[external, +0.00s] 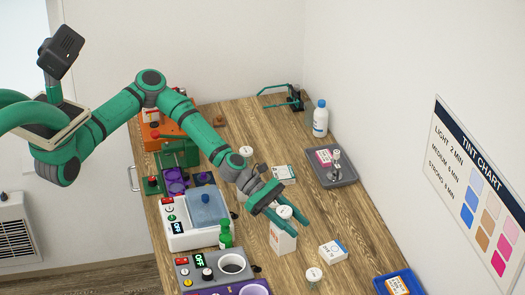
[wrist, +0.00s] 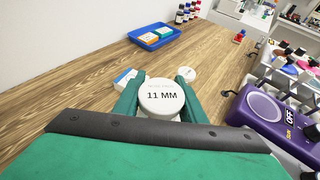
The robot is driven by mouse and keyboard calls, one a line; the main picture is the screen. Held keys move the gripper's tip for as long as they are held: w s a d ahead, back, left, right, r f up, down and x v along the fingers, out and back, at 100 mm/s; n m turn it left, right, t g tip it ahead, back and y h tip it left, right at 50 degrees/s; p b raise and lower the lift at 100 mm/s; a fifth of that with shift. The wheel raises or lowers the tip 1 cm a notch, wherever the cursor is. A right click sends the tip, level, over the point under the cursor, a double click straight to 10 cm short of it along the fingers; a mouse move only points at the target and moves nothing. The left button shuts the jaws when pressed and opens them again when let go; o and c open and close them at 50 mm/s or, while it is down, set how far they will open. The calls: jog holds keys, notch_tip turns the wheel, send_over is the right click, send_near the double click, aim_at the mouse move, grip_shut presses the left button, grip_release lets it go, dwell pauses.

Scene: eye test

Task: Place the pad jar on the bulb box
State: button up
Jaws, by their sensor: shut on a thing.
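My gripper (external: 284,213) is shut on a white round jar (external: 285,211), taken as the pad jar. Its lid reads "11 MM" in the wrist view (wrist: 161,97), between my two green fingers; smaller print above is unreadable. A tall white box (external: 283,240) stands upright directly below the jar in the external view. The jar and fingers hide its top, so I cannot tell whether jar and box touch. A low white box (external: 333,252) with a blue mark lies right of it. I cannot read which box is the bulb box.
A similar white jar (external: 313,275) stands in front; another (external: 246,151) stands behind. A green bottle (external: 225,234) and devices with displays (external: 209,273) crowd the left. A grey tray (external: 347,178) and a blue tray (external: 380,284) lie right. Bare wood (external: 350,220) lies between the trays.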

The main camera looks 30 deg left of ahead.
aim_at(278, 209)
jog(key=o, duration=1.1)
jog(key=shift+f, duration=0.1)
jog(key=shift+c, duration=0.2)
jog(key=shift+w+a+r, duration=0.1)
jog(key=shift+a+r, duration=0.15)
jog(key=v, duration=1.1)
jog(key=shift+a, duration=0.25)
